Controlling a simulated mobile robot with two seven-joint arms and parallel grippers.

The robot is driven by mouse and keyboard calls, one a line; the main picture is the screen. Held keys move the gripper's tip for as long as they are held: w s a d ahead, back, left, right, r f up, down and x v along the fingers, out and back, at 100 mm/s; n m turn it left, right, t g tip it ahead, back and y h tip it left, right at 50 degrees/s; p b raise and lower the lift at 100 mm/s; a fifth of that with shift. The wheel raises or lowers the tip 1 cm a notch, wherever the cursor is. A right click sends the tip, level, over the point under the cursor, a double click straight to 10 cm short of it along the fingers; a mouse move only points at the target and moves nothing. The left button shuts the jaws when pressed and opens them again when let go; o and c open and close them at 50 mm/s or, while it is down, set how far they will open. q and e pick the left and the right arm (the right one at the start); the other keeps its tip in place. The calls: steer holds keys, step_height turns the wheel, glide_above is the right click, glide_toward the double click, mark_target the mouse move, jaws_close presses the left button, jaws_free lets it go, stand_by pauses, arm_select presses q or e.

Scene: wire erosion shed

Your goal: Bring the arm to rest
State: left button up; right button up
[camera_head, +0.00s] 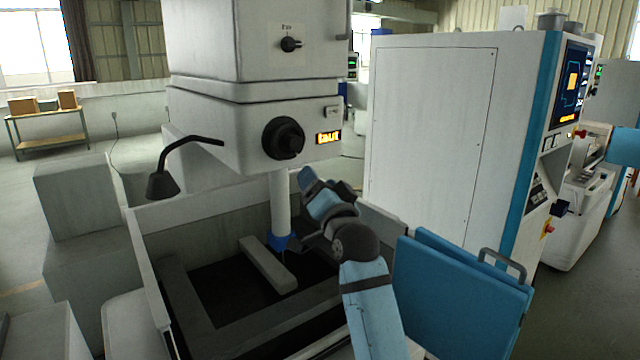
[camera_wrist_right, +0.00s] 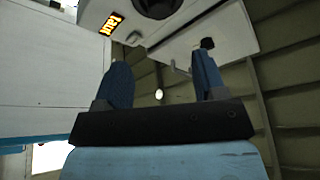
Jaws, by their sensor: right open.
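My right arm comes in from the bottom of the head view and reaches over the machine's tank. Its gripper (camera_head: 308,182) is tilted up beside the white column under the machine head. In the wrist view the right gripper (camera_wrist_right: 162,70) has its two blue fingers wide apart with nothing between them. Beyond the fingers are the underside of the machine head (camera_wrist_right: 195,35) and its lit "taut" display (camera_wrist_right: 111,23). My left gripper is in neither view.
The erosion machine head (camera_head: 235,130) hangs over the open tank (camera_head: 150,275), where a pale bar (camera_head: 268,264) lies. A blue door panel (camera_head: 460,290) with a handle stands right of my arm. A tall white cabinet (camera_head: 430,130) is behind it. A black lamp (camera_head: 163,184) juts out left.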

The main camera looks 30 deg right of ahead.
steer(key=shift+w, duration=0.1)
steer(key=s+a+f+n+g+y, duration=0.15)
steer(key=s+f, duration=0.25)
steer(key=f, duration=0.6)
steer(key=s+a+f+n+g+y, duration=0.1)
steer(key=s+a+f+n+g, duration=0.15)
steer(key=f, duration=0.75)
steer(key=s+a+f+n+g+y, duration=0.15)
steer(key=s+f, duration=0.25)
steer(key=f, duration=0.7)
steer(key=s+a+f+n+g, duration=0.2)
steer(key=s+f, duration=0.7)
steer(key=s, duration=0.3)
steer(key=s+a+f+n+g, duration=0.2)
steer(key=s+f+n+g, duration=0.1)
steer(key=s+f, duration=0.7)
steer(key=shift+s+a+f+n+y, duration=0.15)
steer(key=shift+s+a+n+y, duration=0.2)
steer(key=shift+s, duration=0.6)
